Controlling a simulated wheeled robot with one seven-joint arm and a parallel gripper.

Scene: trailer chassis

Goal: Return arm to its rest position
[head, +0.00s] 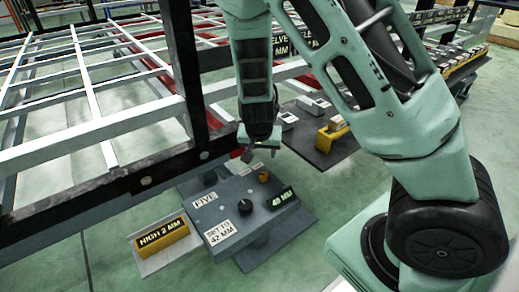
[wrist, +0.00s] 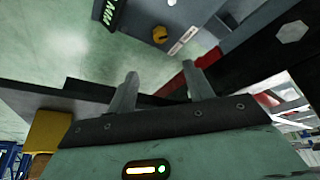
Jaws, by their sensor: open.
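My gripper (head: 259,146) hangs at the end of my pale green arm, above the far edge of a grey control box (head: 225,222). In the wrist view my gripper (wrist: 160,88) shows two grey fingers set apart with nothing between them. The box carries a black knob (head: 245,207), a small yellow knob (head: 263,176), a green display reading about 40 MM and labels reading "FIVE" and "SET TO 42 MM". In the wrist view the yellow knob (wrist: 160,35) and display (wrist: 110,12) lie beyond the fingers.
The dark trailer frame (head: 150,180) with pale crossbars runs close on the left of my gripper. A yellow "HIGH 2 MM" block (head: 163,239) stands on a tray at the box's left. Another dark stand (head: 318,150) with small parts is behind. Green floor is clear at the front.

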